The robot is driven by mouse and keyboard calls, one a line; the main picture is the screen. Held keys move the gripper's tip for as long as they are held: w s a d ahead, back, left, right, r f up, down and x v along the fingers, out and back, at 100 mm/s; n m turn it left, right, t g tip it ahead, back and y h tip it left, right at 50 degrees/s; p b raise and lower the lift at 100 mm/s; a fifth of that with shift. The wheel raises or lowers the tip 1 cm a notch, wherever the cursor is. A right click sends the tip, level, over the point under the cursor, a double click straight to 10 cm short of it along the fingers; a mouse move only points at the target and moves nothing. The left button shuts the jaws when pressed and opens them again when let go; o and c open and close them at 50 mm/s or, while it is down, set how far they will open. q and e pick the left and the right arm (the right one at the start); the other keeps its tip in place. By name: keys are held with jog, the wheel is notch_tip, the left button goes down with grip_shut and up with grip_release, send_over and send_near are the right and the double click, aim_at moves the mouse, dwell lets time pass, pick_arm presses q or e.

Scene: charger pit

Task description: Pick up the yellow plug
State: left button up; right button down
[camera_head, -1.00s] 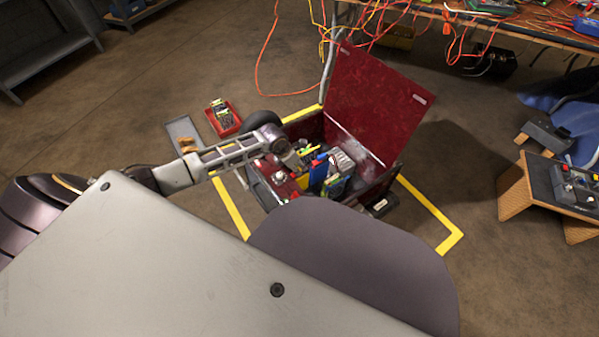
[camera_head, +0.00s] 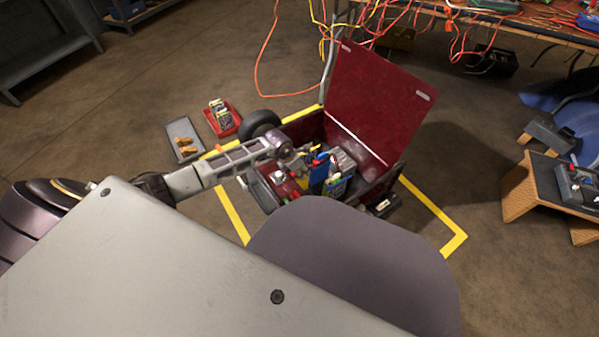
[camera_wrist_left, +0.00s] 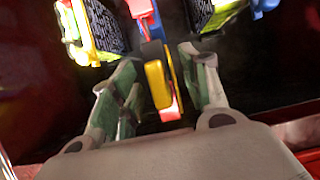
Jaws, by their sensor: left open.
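The yellow plug (camera_wrist_left: 157,84) is in the middle of the left wrist view, a narrow yellow piece with a red-orange edge and dark parts around it. My left gripper (camera_wrist_left: 160,88) is open, with one finger on each side of the plug; I cannot tell whether either touches it. In the head view my left gripper (camera_head: 299,162) reaches into the open dark red box (camera_head: 374,100), and the plug cannot be made out for certain there. My right gripper is not in view.
Packed items surround the gripper in the box, including a red and blue piece (camera_wrist_left: 145,12) and a yellow-labelled dark pack (camera_wrist_left: 97,32). A grey tray (camera_head: 172,130) and a red tray (camera_head: 235,117) lie on the floor to the left. A workbench with cables stands behind.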

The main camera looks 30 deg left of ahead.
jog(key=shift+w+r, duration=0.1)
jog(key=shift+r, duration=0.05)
pick_arm(q)
jog(key=c, duration=1)
grip_shut()
jog(key=shift+r, duration=0.15)
